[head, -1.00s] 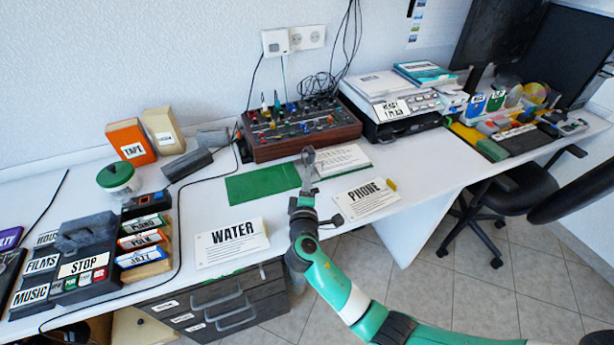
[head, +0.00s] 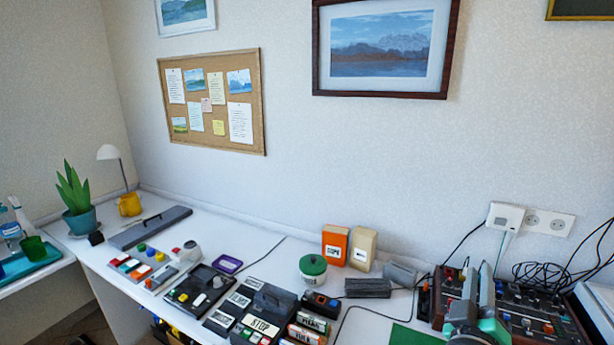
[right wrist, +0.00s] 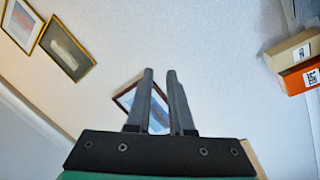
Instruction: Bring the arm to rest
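My right gripper (head: 478,268) is in the lower right of the head view, pointing up in front of the mixer-like box with knobs. In the right wrist view its two grey fingers (right wrist: 160,73) stand a little apart with nothing between them, against the pale wall. The gripper is open and empty. My left gripper is in neither view.
The desk holds a green-lidded jar (head: 313,267), an orange box (head: 335,246), a cream box (head: 363,250), a knobbed box (head: 540,322) and a green mat (head: 410,336). A plant (head: 76,196) and lamp stand far left. Pictures and a corkboard (head: 212,147) hang on the wall.

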